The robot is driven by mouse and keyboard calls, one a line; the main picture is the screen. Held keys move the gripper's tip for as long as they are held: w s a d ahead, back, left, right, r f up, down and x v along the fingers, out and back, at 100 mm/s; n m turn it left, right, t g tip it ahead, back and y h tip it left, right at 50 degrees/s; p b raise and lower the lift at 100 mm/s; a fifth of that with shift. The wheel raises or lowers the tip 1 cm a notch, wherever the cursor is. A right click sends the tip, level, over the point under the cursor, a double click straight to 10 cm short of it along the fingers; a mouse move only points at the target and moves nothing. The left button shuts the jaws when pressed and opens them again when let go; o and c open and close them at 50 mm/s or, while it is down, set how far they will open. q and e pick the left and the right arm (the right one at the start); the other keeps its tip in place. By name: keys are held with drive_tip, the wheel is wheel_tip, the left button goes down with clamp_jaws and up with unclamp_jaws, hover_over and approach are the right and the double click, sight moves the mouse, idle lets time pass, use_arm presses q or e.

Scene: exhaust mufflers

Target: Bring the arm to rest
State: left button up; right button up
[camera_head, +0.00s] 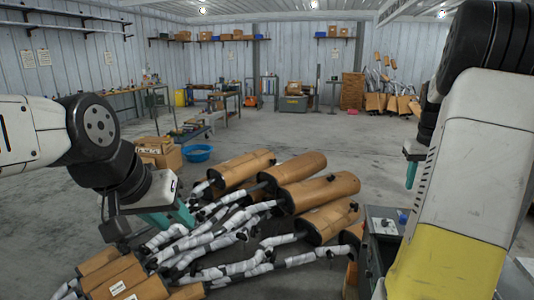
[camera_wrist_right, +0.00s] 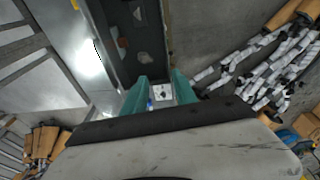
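My right arm comes in from the right in the head view, and the teal tip of my right gripper (camera_head: 411,172) hangs down at its left side, above a dark cabinet (camera_head: 378,246). In the right wrist view my right gripper (camera_wrist_right: 161,88) has its two teal fingers apart, with nothing held between them. My left gripper (camera_head: 172,216) is at the left, pointing down beside the wrapped mufflers. Its teal fingers are partly hidden by the wrist, so I cannot tell if they are open.
Several brown-wrapped mufflers (camera_head: 320,190) with white-wrapped pipes (camera_head: 213,240) lie piled on the floor in the middle. A blue basin (camera_head: 198,153) and cardboard boxes (camera_head: 160,155) stand behind at left. More mufflers (camera_head: 390,100) stand at the back right. The floor behind the pile is open.

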drive_tip(key=s+a+r+n+t+y, duration=0.1)
drive_tip(key=s+a+r, duration=0.25)
drive_tip(key=a, duration=0.65)
drive_tip(key=s+a+r+n+t+y, duration=0.1)
drive_tip(key=s+a+r+t, duration=0.2)
drive_tip(key=a, duration=0.8)
drive_tip(key=s+a+f+n+y, duration=0.1)
drive_tip(key=s+a+f, duration=0.1)
drive_tip(key=s+a, duration=1)
drive_tip(key=shift+f, duration=0.3)
drive_tip(key=shift+s, duration=0.1)
